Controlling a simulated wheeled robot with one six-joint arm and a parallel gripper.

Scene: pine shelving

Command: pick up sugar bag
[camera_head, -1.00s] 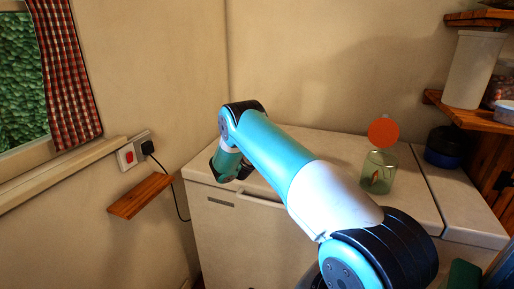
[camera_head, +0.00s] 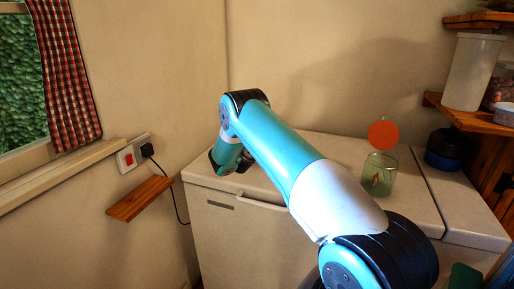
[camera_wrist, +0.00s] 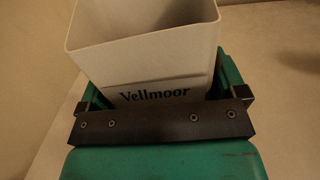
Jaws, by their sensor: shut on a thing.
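The sugar bag (camera_wrist: 150,62) shows in the wrist view as a pale, upright, open-topped square packet marked "Vellmoor". My gripper (camera_wrist: 166,90) is shut on it, with one green finger at its left side and one at its right. The dark crossbar of my gripper hides the lower part of the bag. In the camera_head view the end of my arm is over the left part of the pale counter (camera_head: 325,147). The bag cannot be made out there, as my arm hides that spot.
A glass jar (camera_head: 378,181) stands on the counter right of my arm, with an orange disc (camera_head: 383,135) just above it. A dark blue pot (camera_head: 445,147) stands farther right. Wooden shelves (camera_head: 474,117) hold tubs at the right. A wooden ledge (camera_head: 139,198) and wall socket are at left.

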